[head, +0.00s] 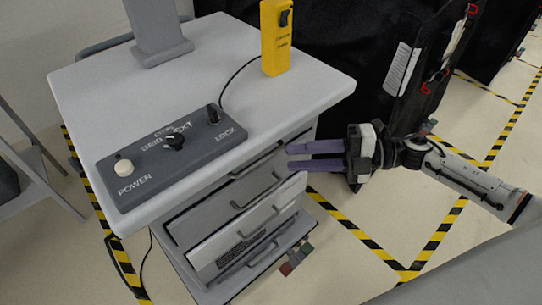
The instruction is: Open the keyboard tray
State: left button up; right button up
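A light grey cart (300,75) stands at the left with several drawer fronts on its right-facing side. Its drawer fronts (250,222) carry dark handles, and some stand out by differing amounts. A dark, keyboard-like patch (240,246) shows low on the cart; I cannot tell for certain which front is the keyboard tray. My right gripper (298,157) has purple fingers, spread apart with a gap and nothing seen between them. It points left, beside the cart's upper drawers, near the top handle (257,161). Contact is not clear. My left gripper is out of view.
A control box (170,155) with a POWER button and a yellow switch box (276,38) sit on the cart top. A black covered cart (350,50) stands behind my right gripper. The striped floor (395,225) right of the cart is mostly clear.

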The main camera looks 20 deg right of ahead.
aim_at(266, 159)
jog(key=x, duration=0.6)
jog(key=shift+w+a+p, duration=0.2)
jog(key=shift+a+p, duration=0.15)
grip_shut()
